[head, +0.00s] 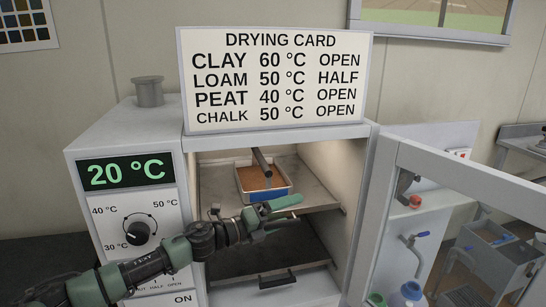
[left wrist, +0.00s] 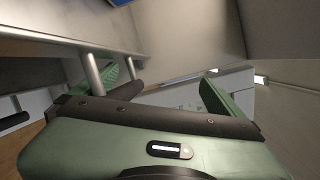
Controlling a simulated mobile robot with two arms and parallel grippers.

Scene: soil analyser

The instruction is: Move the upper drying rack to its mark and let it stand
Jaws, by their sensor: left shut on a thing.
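The upper drying rack (head: 318,190) is a grey metal shelf inside the open drying oven, level as far as I can see. In the left wrist view the dark handle bar (left wrist: 124,97) on metal posts lies by the fingers, partly hidden by the gripper body. The gripper hides part of the rack's front edge in the head view. I cannot make out the mark.
A lower dark rack (head: 280,252) with a handle sits below. The oven door (head: 455,170) stands open at right. The control panel (head: 132,218) at left reads 20 °C. A drying card (head: 277,80) stands on top, beside a grey cylinder (head: 149,92).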

